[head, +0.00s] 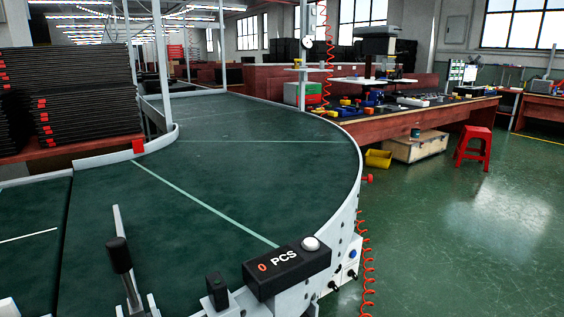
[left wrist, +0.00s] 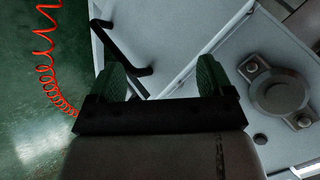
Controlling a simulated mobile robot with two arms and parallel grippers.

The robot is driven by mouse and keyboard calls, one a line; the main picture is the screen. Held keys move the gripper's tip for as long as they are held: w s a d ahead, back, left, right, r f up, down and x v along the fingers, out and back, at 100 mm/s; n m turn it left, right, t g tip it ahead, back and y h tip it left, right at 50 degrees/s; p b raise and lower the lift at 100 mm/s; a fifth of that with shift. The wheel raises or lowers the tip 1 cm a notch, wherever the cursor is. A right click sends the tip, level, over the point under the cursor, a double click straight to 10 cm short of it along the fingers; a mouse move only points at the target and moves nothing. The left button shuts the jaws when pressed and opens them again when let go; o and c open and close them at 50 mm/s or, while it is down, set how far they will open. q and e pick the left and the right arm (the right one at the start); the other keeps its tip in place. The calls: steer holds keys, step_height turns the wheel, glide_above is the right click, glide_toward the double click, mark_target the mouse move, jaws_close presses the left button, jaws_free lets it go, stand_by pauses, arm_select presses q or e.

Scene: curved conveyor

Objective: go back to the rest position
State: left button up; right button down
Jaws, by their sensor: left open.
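My left gripper (left wrist: 160,72) shows in the left wrist view with its two green-padded fingers apart. Nothing is held between them. Behind the fingers is a pale grey metal panel (left wrist: 170,35) with a black bent rod (left wrist: 122,50) near the left finger. I cannot tell whether the gripper touches the panel. Neither gripper shows in the head view. The curved green conveyor (head: 240,165) fills the middle of the head view, and its belt is bare of goods where I see it.
A black counter box (head: 287,268) reading "0 PCS" sits at the conveyor's near edge. Stacked black trays (head: 85,95) stand at left. A workbench (head: 430,118), yellow bin (head: 378,159) and red stool (head: 474,145) are at right. The green floor (head: 470,240) at right is open.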

arm_select(q)
steer(key=s+a+g+h, duration=0.2)
steer(key=s+g+h, duration=0.1)
steer(key=s+h, duration=0.35)
step_height(320, 180, down, 12)
steer(key=s+g+p, duration=0.1)
steer(key=s+p, duration=0.2)
steer(key=p, duration=0.9)
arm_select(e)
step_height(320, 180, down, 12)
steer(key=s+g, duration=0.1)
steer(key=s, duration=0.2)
arm_select(q)
steer(key=s+a+f+p, duration=0.1)
steer(key=s+f+p, duration=0.1)
steer(key=s+p, duration=0.2)
steer(key=s+a+f+g+p, duration=0.1)
steer(key=s+p, duration=0.4)
steer(key=s, duration=0.5)
steer(key=shift+s+a+f+g, duration=0.35)
steer(key=shift+a+f, duration=0.1)
steer(key=shift+f, duration=0.4)
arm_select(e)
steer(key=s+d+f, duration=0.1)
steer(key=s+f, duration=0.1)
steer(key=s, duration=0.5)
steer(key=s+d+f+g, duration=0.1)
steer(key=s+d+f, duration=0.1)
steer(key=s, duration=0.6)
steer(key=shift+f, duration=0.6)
